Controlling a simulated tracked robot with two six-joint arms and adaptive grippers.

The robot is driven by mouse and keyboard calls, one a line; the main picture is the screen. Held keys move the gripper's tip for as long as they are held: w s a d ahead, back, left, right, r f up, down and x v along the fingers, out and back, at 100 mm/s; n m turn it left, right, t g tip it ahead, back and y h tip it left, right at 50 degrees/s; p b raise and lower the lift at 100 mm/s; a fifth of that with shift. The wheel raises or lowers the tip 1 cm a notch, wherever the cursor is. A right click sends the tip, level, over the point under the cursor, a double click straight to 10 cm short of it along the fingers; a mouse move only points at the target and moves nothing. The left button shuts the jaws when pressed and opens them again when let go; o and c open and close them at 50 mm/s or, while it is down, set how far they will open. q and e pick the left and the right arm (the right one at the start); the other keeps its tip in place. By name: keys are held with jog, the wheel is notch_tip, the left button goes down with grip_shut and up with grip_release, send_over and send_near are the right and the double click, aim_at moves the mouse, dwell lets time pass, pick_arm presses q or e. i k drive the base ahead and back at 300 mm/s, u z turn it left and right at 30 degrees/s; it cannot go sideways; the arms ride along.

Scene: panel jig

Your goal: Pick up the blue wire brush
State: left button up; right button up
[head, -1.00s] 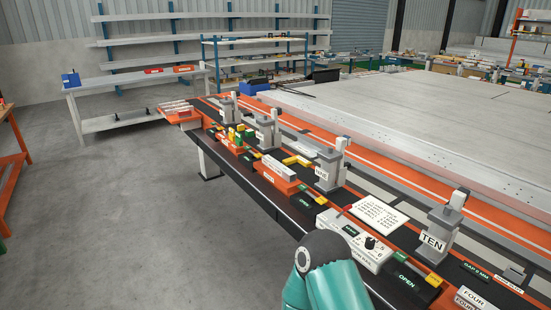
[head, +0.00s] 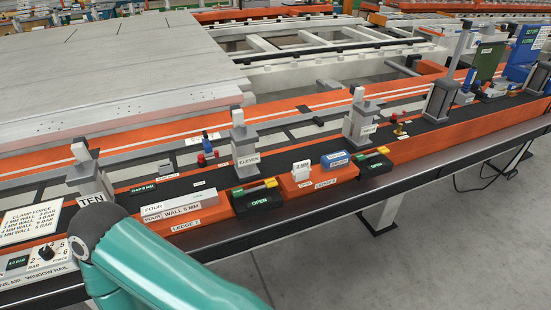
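I cannot make out a wire brush for certain. A small blue block-like thing (head: 336,159) with a pale label lies on the orange ledge right of the ELEVEN clamp. A taller blue thing (head: 468,80) stands farther right along the rail; its shape is too small to tell. A small blue and red thing (head: 208,147) stands behind the FOUR block. Neither of my grippers is in view; only a teal link of my arm shows at the lower left.
The clamp posts TEN (head: 90,178) and ELEVEN (head: 243,142) stand on the orange-edged rail. A green-labelled OPEN block (head: 258,202) lies near its front edge. Blue and green boxes (head: 524,58) stand at the far right. The grey floor (head: 420,262) in front is clear.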

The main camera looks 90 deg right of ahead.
aim_at(335, 161)
jog(key=z, duration=0.2)
jog(key=i, duration=0.3)
jog(key=z, duration=2.7)
jog(key=i, duration=0.15)
jog(key=z, duration=0.9)
jog(key=k, duration=0.55)
jog(key=z, duration=0.45)
jog(key=i, duration=1.55)
jog(key=u, duration=0.5)
